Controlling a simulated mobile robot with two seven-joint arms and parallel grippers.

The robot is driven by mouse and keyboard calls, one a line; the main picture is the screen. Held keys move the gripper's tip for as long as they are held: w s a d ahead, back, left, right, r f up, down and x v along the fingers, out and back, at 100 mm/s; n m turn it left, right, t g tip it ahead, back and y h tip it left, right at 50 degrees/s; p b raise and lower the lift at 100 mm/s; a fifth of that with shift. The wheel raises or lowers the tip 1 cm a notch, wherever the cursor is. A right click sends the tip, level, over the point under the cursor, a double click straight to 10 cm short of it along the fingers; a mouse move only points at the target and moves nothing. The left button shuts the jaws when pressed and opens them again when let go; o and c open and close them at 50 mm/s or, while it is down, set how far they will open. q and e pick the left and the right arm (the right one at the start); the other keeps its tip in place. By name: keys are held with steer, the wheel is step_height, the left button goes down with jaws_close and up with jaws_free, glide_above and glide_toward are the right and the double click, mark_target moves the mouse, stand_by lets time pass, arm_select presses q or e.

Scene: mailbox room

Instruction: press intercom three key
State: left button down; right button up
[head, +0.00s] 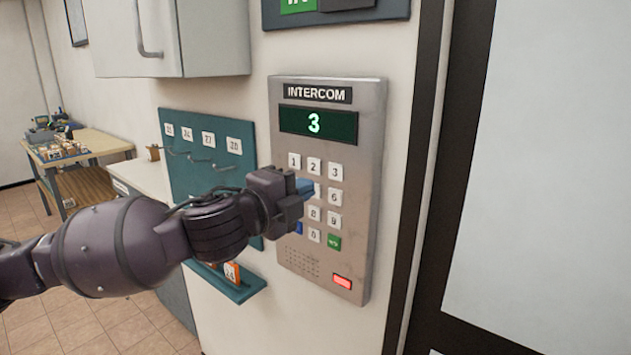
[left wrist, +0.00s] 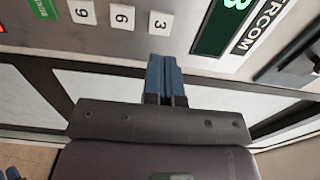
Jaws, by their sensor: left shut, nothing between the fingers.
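The intercom (head: 361,130) is a grey metal panel on the wall. Its green display (head: 318,124) reads 3. The three key (head: 335,172) is a white key at the right end of the top row; it also shows in the left wrist view (left wrist: 160,22). My left gripper (head: 305,188) is shut and empty, its blue fingertips in front of the keypad's middle rows, hiding some keys. In the left wrist view the shut fingers (left wrist: 162,62) show just below the three key, and I cannot tell whether they touch the panel.
A teal key board (head: 205,160) with numbered tags and hooks hangs left of the intercom, with a small teal ledge (head: 240,290) below. A grey cabinet (head: 215,40) is above. A dark door frame (head: 440,180) stands to the right. A wooden table (head: 90,145) is at far left.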

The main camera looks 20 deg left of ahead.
arm_select(q)
steer(key=v, duration=0.5)
steer(key=shift+s+a, duration=0.2)
steer(key=shift+s, duration=0.15)
arm_select(e)
steer(key=shift+w+a+r, duration=0.15)
steer(key=shift+w+r, duration=0.1)
steer(key=shift+w, duration=0.5)
steer(key=shift+s, duration=0.15)
